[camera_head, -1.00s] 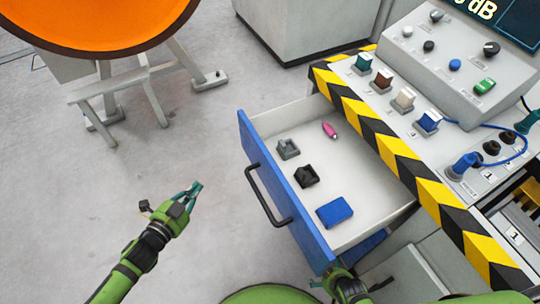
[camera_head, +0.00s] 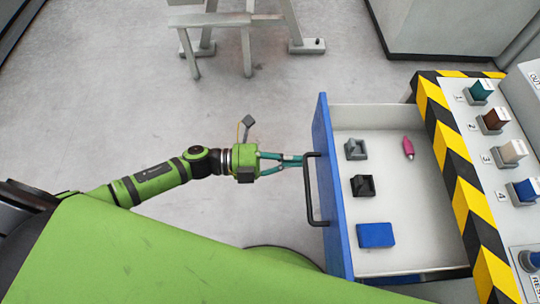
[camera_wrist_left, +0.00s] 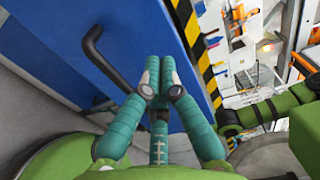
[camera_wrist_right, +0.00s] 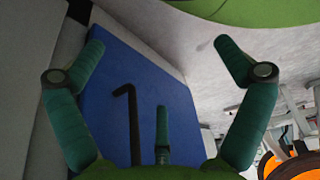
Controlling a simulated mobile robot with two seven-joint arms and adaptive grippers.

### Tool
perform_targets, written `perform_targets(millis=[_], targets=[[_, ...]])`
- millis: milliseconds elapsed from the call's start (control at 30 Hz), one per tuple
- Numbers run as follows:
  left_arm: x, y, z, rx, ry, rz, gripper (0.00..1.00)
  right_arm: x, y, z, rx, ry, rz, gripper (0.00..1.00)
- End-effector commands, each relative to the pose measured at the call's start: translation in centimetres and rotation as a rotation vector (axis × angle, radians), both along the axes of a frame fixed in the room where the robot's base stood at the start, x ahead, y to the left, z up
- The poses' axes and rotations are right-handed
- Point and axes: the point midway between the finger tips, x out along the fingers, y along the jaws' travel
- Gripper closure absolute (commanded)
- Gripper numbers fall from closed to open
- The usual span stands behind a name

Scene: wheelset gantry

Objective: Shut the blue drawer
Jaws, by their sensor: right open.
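The blue drawer (camera_head: 325,190) stands pulled out from the console, with its blue front and black handle (camera_head: 309,190) facing left in the head view. My left gripper (camera_head: 302,160) has its teal fingers together at the drawer front, near the far end of the handle. In the left wrist view the closed fingertips (camera_wrist_left: 158,62) are in front of the blue panel (camera_wrist_left: 125,25), beside the handle (camera_wrist_left: 92,45); I cannot tell if they touch. My right gripper (camera_wrist_right: 160,55) is open and empty in its wrist view, facing a blue panel (camera_wrist_right: 110,90) with a black handle.
The drawer holds a grey block (camera_head: 356,149), a black block (camera_head: 363,186), a blue box (camera_head: 376,235) and a pink item (camera_head: 408,147). A yellow-black striped edge (camera_head: 460,185) borders the console above it.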

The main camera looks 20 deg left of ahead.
Motion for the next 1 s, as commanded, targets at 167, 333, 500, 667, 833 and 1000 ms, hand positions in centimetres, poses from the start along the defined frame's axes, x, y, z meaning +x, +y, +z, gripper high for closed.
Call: perform_targets(millis=[167, 333, 500, 667, 833, 1000], targets=[[1.1, -3.1, 0.1, -0.001, 0.0, 0.001, 1.0, -1.3, -0.1, 0.2, -0.003, 0.028, -0.002, 0.0], [1.6, -4.7, 0.0, 0.001, 0.001, 0.002, 1.0, -1.9, -0.2, 0.2, -0.005, 0.041, -0.004, 0.0], [1.7, -5.2, -0.1, 0.002, 0.002, 0.002, 1.0, -2.0, -0.2, 0.2, -0.005, 0.044, -0.003, 0.0], [1.7, -5.2, -0.1, 0.002, 0.002, 0.002, 1.0, -2.1, -0.2, 0.2, -0.006, 0.046, -0.004, 0.0], [1.7, -5.3, -0.1, 0.002, 0.002, 0.002, 1.0, -2.1, -0.2, 0.2, -0.006, 0.046, -0.004, 0.0], [2.1, -6.3, 0.0, -0.001, 0.0, 0.0, 1.0, -2.1, -0.2, 0.0, -0.006, 0.046, -0.004, 0.0]])
